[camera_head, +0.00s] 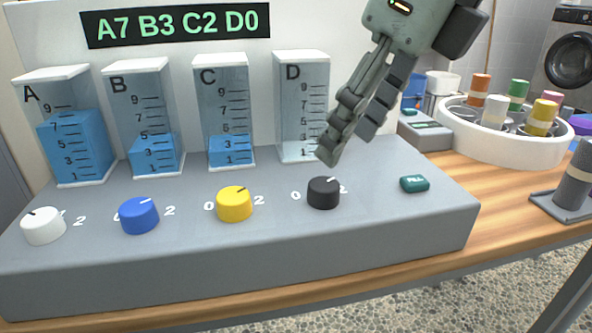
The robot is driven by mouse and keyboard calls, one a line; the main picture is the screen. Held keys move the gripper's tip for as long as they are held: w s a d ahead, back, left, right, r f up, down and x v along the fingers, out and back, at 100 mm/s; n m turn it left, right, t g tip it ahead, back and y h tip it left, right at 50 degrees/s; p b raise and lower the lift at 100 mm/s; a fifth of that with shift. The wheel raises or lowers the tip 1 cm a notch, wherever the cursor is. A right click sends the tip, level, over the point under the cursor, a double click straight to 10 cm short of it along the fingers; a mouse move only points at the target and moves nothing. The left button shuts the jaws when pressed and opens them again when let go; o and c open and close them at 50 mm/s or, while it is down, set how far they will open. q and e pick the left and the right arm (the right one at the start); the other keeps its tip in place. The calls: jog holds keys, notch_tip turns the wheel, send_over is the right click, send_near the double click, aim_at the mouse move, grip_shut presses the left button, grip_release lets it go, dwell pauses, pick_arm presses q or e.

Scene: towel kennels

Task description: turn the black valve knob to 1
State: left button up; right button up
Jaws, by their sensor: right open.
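The black valve knob (323,193) is at the right end of the row of knobs on the grey console. A 0 is printed to its left and a 2 to its right; I cannot read a 1 there. A faint pale mark shows on its top, but its exact setting is unclear. My right gripper (347,144) reaches down from the upper right, open and empty, above and behind the knob in the picture and apart from it. Tank D (301,90) behind it looks empty. My left gripper is not in view.
White (43,226), blue (139,216) and yellow (235,204) knobs stand to the left. Tanks A (75,145), B (154,155) and C (230,152) hold blue liquid. The display (177,25) reads A7 B3 C2 D0. A teal button (414,184) sits right of the black knob.

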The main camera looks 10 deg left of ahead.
aim_at(325, 184)
jog(key=x, duration=0.7)
jog(key=shift+s+a+f, duration=0.1)
jog(key=shift+f, duration=0.1)
jog(key=c, duration=1.2)
